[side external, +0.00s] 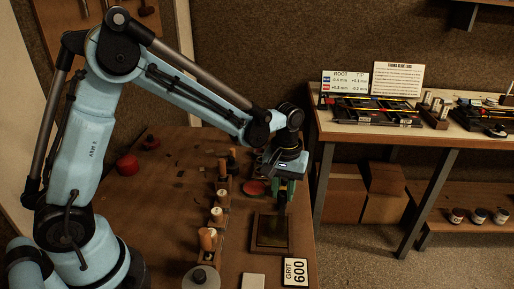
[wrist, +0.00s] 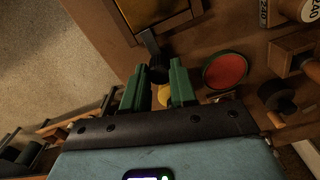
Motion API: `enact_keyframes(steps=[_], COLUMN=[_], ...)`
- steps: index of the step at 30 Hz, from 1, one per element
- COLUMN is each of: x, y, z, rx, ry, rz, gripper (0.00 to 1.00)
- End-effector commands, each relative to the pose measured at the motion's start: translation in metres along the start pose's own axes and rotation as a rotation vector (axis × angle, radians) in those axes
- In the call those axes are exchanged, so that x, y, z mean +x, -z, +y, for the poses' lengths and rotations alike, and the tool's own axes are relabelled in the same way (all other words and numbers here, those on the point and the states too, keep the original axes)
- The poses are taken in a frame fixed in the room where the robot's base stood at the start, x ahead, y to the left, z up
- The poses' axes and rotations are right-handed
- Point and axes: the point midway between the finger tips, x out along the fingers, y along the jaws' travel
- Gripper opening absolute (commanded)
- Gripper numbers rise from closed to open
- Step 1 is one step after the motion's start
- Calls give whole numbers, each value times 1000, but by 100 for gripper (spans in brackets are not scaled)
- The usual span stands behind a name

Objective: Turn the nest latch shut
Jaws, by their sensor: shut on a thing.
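The nest (side external: 257,246) is a dark wooden frame around a brass-coloured plate, on the bench near its right edge. It also shows at the top of the wrist view (wrist: 194,17). The latch (wrist: 150,42) is a short grey bar with a dark round knob (wrist: 158,74), beside the nest's edge in the wrist view. My gripper (wrist: 159,67) has green fingers and is shut on the latch knob, which sits between the fingertips. In the side view my gripper (side external: 282,203) points down at the nest's far side, and the latch cannot be made out there.
A red disc (wrist: 225,70) lies close to the right finger in the wrist view. A row of wooden-handled pieces (side external: 207,239) stands left of the nest. A side table (side external: 455,141) stands right, across a gap.

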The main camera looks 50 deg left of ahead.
Motion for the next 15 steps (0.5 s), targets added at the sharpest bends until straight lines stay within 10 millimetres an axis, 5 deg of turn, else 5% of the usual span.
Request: enact_keyframes(steps=[7,8,12,15], x=[0,0,0,0], y=[0,0,0,0], z=[0,0,0,0], rx=[-1,-1,-1,0], ry=[0,0,0,0], rz=[0,0,0,0], gripper=[0,30,51,52])
